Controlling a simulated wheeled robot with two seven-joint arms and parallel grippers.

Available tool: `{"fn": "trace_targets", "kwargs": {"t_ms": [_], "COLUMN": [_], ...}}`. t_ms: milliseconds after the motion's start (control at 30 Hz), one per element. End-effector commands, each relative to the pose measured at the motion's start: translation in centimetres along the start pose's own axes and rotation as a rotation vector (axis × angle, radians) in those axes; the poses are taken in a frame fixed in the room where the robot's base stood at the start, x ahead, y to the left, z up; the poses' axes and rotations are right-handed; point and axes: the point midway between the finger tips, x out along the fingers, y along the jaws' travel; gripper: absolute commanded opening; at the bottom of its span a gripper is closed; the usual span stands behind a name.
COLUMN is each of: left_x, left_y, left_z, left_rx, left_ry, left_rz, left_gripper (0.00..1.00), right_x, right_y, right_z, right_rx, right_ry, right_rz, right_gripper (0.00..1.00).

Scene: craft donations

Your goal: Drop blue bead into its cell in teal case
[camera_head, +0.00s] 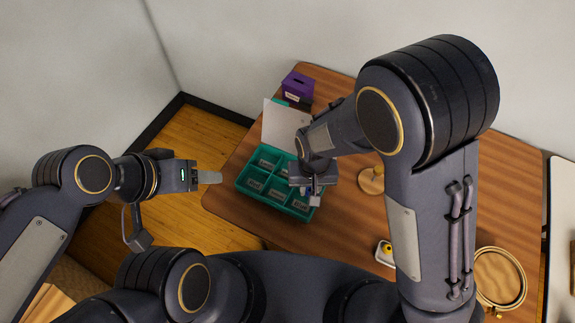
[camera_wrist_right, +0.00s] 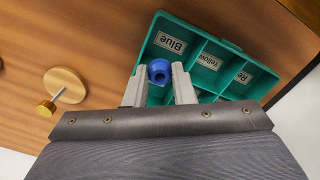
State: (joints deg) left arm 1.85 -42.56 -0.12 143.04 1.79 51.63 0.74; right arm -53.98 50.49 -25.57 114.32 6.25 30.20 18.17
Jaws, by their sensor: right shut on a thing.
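The blue bead (camera_wrist_right: 159,71) is held between the fingertips of my right gripper (camera_wrist_right: 160,72), which is shut on it. In the head view my right gripper (camera_head: 315,197) is over the near right corner of the teal case (camera_head: 264,204). The open case also shows in the right wrist view (camera_wrist_right: 203,32); its labels read "Blue" (camera_wrist_right: 171,42), "Yellow" (camera_wrist_right: 208,61) and "Re…", partly cut off. The bead appears over the Blue cell, near its outer wall; its height is unclear. My left gripper (camera_head: 209,177) is left of the case, apart from it; its jaw opening cannot be made out.
A pale panel (camera_head: 285,126) stands behind the case, with a purple box (camera_head: 297,86) beyond. A wooden disc with a peg (camera_head: 371,181) lies right of the case. A small white dish (camera_head: 383,258) with a yellow item and a wooden hoop (camera_head: 522,280) lie farther right.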

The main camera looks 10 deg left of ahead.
Motion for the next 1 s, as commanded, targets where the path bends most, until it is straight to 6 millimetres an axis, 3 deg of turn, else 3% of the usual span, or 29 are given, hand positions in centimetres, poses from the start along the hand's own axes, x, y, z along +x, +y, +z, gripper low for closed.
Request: {"fn": "trace_targets", "kwargs": {"t_ms": [67,100,300,633,1000], "left_x": [-0.1,-0.1,-0.1,0.0,0.1], "left_y": [0.0,0.0,0.0,0.0,-0.1], "left_z": [0.0,0.0,0.0,0.0,0.0], "left_rx": [0.000,0.000,0.000,0.000,0.000], "left_ry": [0.000,0.000,0.000,0.000,0.000], "left_rz": [0.000,0.000,0.000,0.000,0.000], "left_gripper": [0.55,0.55,0.55,0.55,0.55], "right_x": [-0.1,-0.1,-0.1,-0.7,-6.5], "right_y": [0.0,0.0,0.0,-0.1,-0.1], "right_z": [0.0,0.0,0.0,-0.1,-0.1], "right_rx": [0.000,0.000,-0.001,-0.001,-0.002], "right_ry": [0.000,0.000,0.000,0.002,0.004], "right_rz": [0.000,0.000,0.000,-0.001,-0.003], "right_gripper": [0.00,0.25,0.48,0.48,0.48]}}
